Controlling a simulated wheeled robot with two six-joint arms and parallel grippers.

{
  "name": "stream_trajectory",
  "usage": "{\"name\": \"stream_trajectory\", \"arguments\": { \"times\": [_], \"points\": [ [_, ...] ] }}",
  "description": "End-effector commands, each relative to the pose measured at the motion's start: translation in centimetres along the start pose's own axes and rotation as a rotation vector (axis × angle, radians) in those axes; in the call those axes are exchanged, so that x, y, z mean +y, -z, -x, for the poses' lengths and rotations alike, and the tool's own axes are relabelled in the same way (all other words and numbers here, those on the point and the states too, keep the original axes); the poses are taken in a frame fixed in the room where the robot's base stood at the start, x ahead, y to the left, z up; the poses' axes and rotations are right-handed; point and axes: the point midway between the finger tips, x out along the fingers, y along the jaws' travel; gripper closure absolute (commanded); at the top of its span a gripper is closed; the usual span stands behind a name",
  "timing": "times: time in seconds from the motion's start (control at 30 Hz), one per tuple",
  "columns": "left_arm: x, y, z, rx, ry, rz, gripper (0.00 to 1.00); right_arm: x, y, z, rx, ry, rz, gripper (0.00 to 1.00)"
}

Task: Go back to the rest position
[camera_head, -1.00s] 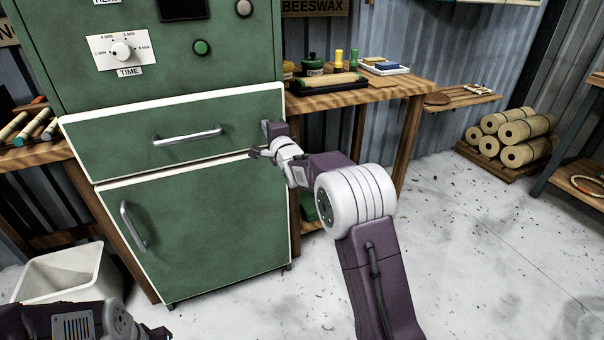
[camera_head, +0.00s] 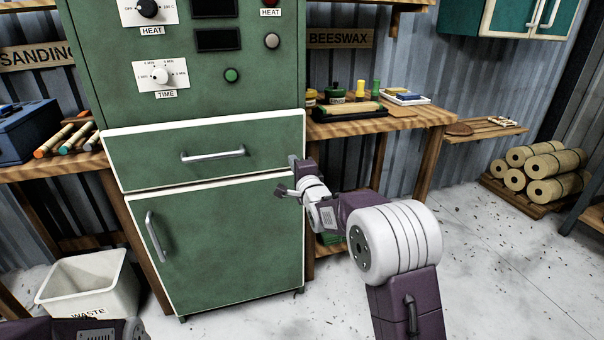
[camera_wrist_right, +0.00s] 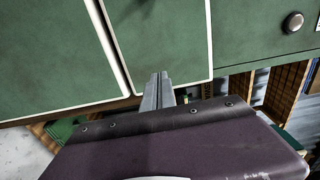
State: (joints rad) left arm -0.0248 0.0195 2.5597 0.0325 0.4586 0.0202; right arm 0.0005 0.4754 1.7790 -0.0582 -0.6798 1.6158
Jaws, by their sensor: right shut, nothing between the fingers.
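My right gripper (camera_head: 290,176) is in front of the right edge of the green steam cabinet (camera_head: 215,240), near the drawer's lower right corner. In the right wrist view its fingers (camera_wrist_right: 158,92) are together with nothing between them, and the cabinet's green fronts lie beyond. I cannot tell if the fingertips touch the cabinet. Part of my left arm (camera_head: 85,330) shows at the bottom left of the head view; its gripper is out of the picture.
The cabinet's drawer (camera_head: 150,165) and lower door are shut. A white waste bin (camera_head: 90,285) stands at lower left. A workbench (camera_head: 430,117) with jars is right of the cabinet. Rolled bundles (camera_head: 540,170) lie at far right.

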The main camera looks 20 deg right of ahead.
Motion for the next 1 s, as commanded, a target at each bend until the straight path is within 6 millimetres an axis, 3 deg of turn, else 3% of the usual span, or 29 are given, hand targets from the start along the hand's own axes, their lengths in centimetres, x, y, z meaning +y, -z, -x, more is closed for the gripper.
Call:
{"name": "stream_trajectory", "arguments": {
  "times": [0.2,0.47,0.57,0.6,0.63,0.77,0.8,0.9,1.0],
  "points": [
    [0.0,0.1,0.8,0.000,0.000,0.000,0.64,-0.1,0.0,4.2,0.001,-0.002,0.000,1.00],
    [0.0,0.1,0.9,0.000,0.000,0.000,0.64,0.0,0.0,5.9,0.000,0.000,0.000,1.00],
    [0.0,0.1,0.9,0.000,0.000,0.000,0.64,-1.2,-0.2,6.1,-0.004,0.023,0.001,1.00],
    [0.0,0.1,0.9,0.000,0.000,0.000,0.64,-2.4,-0.6,7.0,-0.009,0.038,0.001,1.00],
    [0.0,0.1,0.9,0.000,0.000,0.000,0.64,-1.8,-0.8,8.3,-0.009,-0.002,-0.001,1.00],
    [0.0,0.1,0.9,0.000,0.000,0.000,0.64,7.9,-0.8,14.1,-0.052,-0.394,0.285,1.00],
    [0.0,0.1,0.9,0.000,0.000,0.000,0.64,10.8,-0.8,16.4,-0.095,-0.513,0.390,1.00],
    [0.0,0.1,0.9,0.000,0.000,0.000,0.64,16.4,-0.9,22.1,-0.248,-0.758,0.622,1.00],
    [0.0,0.1,0.9,0.000,0.000,0.000,0.64,20.3,-1.0,27.6,-0.436,-0.941,0.801,1.00]
  ]
}}
